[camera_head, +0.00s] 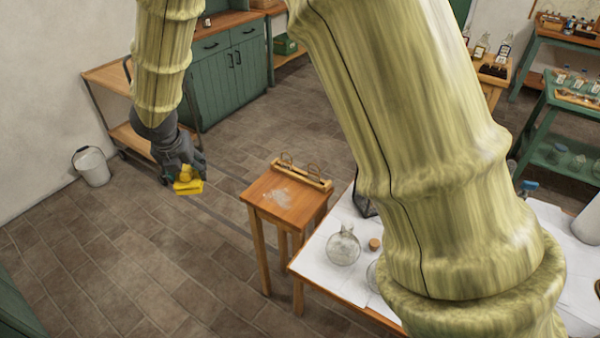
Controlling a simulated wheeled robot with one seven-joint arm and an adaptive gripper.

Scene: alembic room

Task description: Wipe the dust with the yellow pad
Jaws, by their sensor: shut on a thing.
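My gripper (188,172) is shut on the yellow pad (188,187) and holds it in the air, left of the small wooden table (262,203). The pad is apart from the table. The dust (280,196) shows as a pale, whitish smear on the tabletop, near its middle. My fingers and the upper part of the pad overlap, so the exact grip is partly hidden.
A wooden rack with a raised rail (303,175) lies along the small table's back edge. A white-covered table (315,267) with a round glass flask (343,247) stands close on the right, partly hidden by my arm. A bucket (92,167) stands by the left wall.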

